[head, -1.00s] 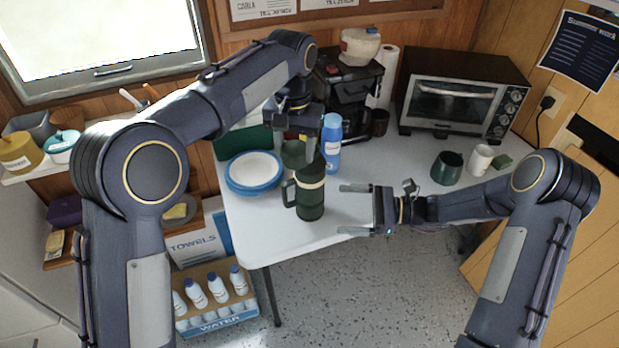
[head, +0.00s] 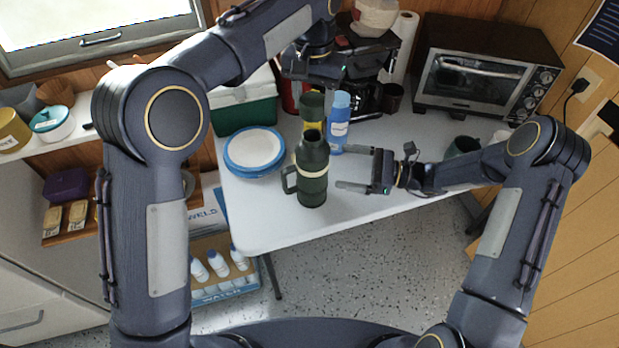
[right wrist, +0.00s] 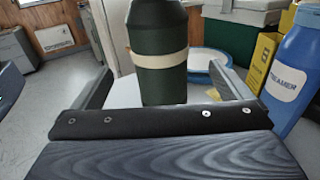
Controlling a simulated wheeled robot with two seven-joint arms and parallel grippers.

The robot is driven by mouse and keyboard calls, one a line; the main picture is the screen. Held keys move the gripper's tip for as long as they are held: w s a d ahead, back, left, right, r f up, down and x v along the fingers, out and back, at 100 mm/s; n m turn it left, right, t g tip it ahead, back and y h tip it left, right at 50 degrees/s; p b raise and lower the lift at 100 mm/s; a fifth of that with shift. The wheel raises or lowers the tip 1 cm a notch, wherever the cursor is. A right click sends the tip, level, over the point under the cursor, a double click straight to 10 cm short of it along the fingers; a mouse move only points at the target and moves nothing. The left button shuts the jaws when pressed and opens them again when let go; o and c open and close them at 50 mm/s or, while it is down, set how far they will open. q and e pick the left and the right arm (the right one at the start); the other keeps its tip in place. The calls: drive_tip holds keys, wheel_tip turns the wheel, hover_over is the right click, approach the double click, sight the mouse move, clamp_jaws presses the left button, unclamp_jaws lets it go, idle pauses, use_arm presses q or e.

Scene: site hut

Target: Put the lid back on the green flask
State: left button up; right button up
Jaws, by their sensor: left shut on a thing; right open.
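The green flask (head: 312,178) stands upright on the white table, its mouth uncovered, a pale band round its body and its handle to the left. My left gripper (head: 312,82) is shut on the dark green lid (head: 312,106), which hangs above the flask's mouth and is apart from it. Its exact alignment in depth is hard to tell. My right gripper (head: 356,168) is open just right of the flask, fingers pointing at it. In the right wrist view the flask (right wrist: 160,75) stands beyond the open fingers, its top out of frame.
A blue creamer bottle (head: 338,128) and a yellow box (right wrist: 262,60) stand close behind the flask. Stacked plates (head: 254,152) lie to its left, with a green-and-white cooler (head: 245,112) behind. A toaster oven (head: 480,75) stands at back right. The table's front edge is clear.

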sight(310, 160)
drive_tip(key=a, duration=0.3)
drive_tip(key=w+a, duration=0.1)
drive_tip(key=a, duration=0.2)
drive_tip(key=w+a, duration=0.1)
drive_tip(key=a, duration=0.3)
drive_tip(key=shift+c, duration=0.4)
drive_tip(key=c, duration=1.4)
use_arm(q)
drive_tip(key=shift+f, duration=2.5)
drive_tip(key=shift+f, duration=0.9)
drive_tip(key=shift+f, duration=0.5)
